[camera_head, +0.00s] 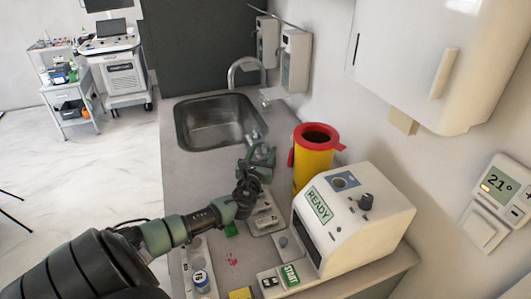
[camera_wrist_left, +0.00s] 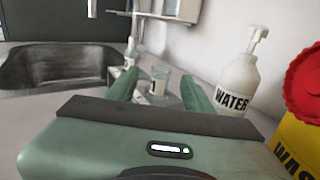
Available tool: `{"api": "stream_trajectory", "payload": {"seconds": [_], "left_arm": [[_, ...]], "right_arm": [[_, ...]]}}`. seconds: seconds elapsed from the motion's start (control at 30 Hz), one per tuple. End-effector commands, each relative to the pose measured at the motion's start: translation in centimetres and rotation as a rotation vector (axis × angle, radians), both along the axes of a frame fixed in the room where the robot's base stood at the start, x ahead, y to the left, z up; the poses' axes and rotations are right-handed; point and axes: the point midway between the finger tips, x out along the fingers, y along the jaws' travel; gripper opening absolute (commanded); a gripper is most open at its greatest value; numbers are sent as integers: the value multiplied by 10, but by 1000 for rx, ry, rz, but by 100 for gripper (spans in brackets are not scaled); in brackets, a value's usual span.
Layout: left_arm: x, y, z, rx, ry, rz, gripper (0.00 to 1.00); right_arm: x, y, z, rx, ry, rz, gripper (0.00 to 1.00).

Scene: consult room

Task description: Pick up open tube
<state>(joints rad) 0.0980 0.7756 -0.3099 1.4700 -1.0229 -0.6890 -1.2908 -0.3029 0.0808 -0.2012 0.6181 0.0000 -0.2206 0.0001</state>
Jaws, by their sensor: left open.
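My left gripper (camera_head: 256,142) reaches over the counter near the sink, its fingers pointing away from me. In the left wrist view its two green fingers (camera_wrist_left: 160,92) are apart, with nothing gripped between them. A small clear vessel with a pale label (camera_wrist_left: 158,82) stands beyond and between the fingertips. I cannot tell whether it is the open tube. A rack (camera_head: 265,216) lies on the counter below the left gripper, partly hidden by it. My right gripper is not in view.
A white device reading READY (camera_head: 370,225) and a yellow bin with a red lid (camera_head: 312,165) stand to the right. The sink (camera_head: 215,122) is behind. A white WATER pump bottle (camera_wrist_left: 238,85) stands right of the fingers. A green START button (camera_head: 290,276) is in front.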

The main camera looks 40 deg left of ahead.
Motion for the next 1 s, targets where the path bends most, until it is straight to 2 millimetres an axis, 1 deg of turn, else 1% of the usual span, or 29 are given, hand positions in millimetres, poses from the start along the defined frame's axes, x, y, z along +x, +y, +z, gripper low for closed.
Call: {"api": "stream_trajectory", "payload": {"seconds": [0.07,0.2,0.3,0.5,0.53,0.57,0.6,0.67,0.7,1.0], "left_arm": [[11,7,3,-1,-3,3,51],[26,15,1,0,-2,1,51],[30,17,0,-1,0,0,51],[31,17,0,-1,0,-1,51],[31,17,0,-1,0,-1,48],[31,17,0,-1,0,-1,40],[30,17,0,0,0,-1,29],[30,17,0,0,0,-1,12],[30,17,0,0,0,-1,1],[30,17,1,0,0,0,0]], "right_arm": [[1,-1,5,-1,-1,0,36],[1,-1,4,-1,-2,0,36],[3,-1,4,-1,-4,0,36],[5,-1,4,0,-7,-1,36],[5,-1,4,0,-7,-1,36],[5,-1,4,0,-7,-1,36],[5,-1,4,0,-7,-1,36],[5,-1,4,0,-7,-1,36],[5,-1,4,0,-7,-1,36],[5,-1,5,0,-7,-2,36]]}}
